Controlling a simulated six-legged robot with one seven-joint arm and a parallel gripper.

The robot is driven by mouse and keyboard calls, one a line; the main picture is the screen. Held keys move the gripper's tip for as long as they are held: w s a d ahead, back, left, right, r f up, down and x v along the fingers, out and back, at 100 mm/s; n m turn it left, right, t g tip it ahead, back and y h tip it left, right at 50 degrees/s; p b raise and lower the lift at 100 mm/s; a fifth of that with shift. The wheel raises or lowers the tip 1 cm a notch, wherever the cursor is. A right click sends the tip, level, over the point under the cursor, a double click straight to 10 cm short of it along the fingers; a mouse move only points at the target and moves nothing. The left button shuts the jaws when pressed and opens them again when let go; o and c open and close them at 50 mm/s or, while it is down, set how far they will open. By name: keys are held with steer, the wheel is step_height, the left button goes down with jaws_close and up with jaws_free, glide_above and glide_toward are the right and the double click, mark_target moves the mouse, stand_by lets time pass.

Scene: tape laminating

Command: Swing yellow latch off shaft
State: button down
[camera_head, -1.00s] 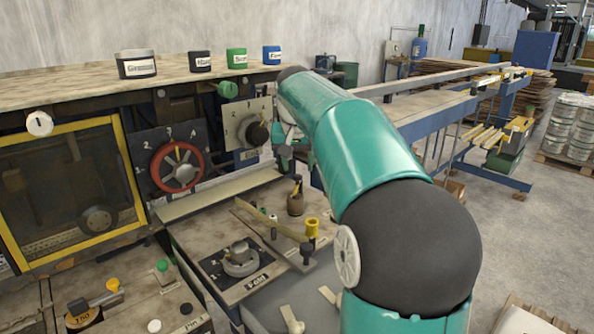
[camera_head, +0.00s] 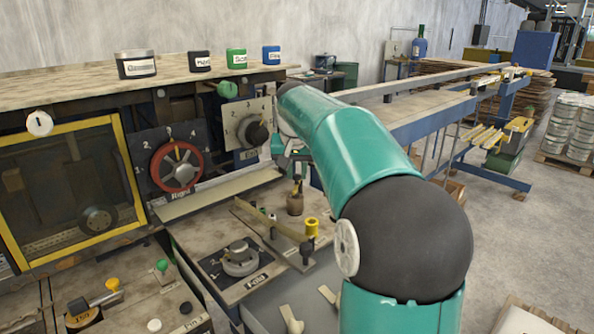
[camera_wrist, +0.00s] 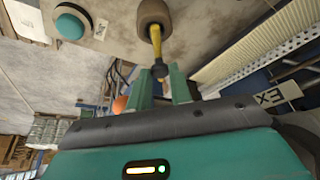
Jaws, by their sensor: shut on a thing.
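The yellow latch (camera_wrist: 155,42) shows in the wrist view as a slim yellow bar running from a round brown shaft end (camera_wrist: 155,13) down to a dark tip. My gripper (camera_wrist: 160,76) has its two green fingers on either side of that dark tip and is shut on it. The finger contact itself is partly hard to see.
A red dial (camera_head: 177,167) and a grey dial panel (camera_head: 247,125) are left of my gripper. Below stand a brown knob (camera_head: 295,204) and a yellow-topped post (camera_head: 312,228) on the lower deck. A blue-framed table (camera_head: 430,125) stands at right, with open floor beyond.

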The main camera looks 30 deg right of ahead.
steer(key=shift+w+a+m+g+h, duration=0.2)
steer(key=shift+w+m+h, duration=0.1)
steer(key=shift+m, duration=0.4)
steer(key=shift+w+a+m+g+h, duration=0.15)
steer(key=shift+w+m+g+h, duration=0.1)
steer(key=shift+m, duration=0.45)
steer(key=c, duration=1.3)
jaws_free()
steer(key=shift+o, duration=0.2)
steer(key=v, duration=1.3)
steer(key=shift+s+r, duration=0.15)
steer(key=shift+r, duration=0.2)
steer(key=shift+c, duration=0.2)
